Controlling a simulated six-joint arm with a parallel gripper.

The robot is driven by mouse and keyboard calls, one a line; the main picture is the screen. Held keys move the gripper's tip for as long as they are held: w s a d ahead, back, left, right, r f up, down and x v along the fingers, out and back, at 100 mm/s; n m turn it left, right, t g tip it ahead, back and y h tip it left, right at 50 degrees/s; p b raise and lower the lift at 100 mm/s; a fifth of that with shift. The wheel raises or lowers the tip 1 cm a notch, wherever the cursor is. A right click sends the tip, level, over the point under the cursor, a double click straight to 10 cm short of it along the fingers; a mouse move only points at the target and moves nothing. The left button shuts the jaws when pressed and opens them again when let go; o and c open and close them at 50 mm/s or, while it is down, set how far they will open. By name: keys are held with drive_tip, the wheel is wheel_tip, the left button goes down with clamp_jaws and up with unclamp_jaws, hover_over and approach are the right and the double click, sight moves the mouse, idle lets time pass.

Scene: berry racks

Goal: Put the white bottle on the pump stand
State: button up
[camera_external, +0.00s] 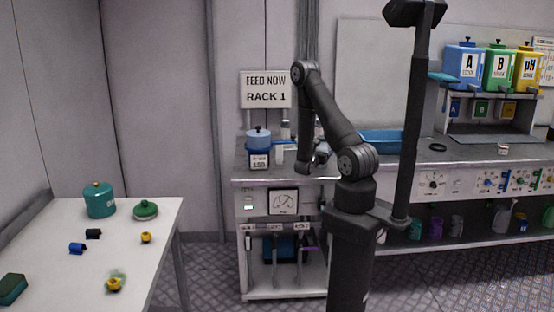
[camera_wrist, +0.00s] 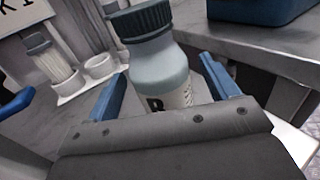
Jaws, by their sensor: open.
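A pale bottle (camera_wrist: 160,75) with a dark green ribbed cap and a lettered label stands upright close in front of my wrist camera. My gripper (camera_wrist: 164,86) is open, with one blue finger on each side of the bottle. Gaps show between the bottle and both fingers. The lower part of the bottle is hidden by the gripper body. In the external view my gripper (camera_external: 319,157) is low over the rack bench, and I cannot make out the bottle there. I cannot tell for sure which thing is the pump stand; a white holder with round cups (camera_wrist: 98,68) stands left of the bottle.
A blue pot (camera_external: 258,138) sits on a scale beneath the rack 1 sign (camera_external: 266,89). A blue tray (camera_external: 382,141) lies right of my arm. Tanks marked A, B and pH (camera_external: 500,68) stand far right. The left table (camera_external: 60,225) holds pots and small parts.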

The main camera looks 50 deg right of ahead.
sight(324, 141)
drive_tip(key=shift+x, duration=1.75)
drive_tip(key=shift+r, duration=0.1)
drive_tip(key=c, duration=1.4)
drive_tip(key=shift+o, duration=0.2)
drive_tip(key=shift+r, duration=0.1)
drive_tip(key=shift+r, duration=0.75)
wheel_tip(324, 141, up, 2)
drive_tip(key=shift+r, duration=0.15)
drive_tip(key=s+d+r, duration=0.3)
drive_tip(key=s+r, duration=0.4)
drive_tip(key=s, duration=0.4)
drive_tip(key=shift+d, duration=0.35)
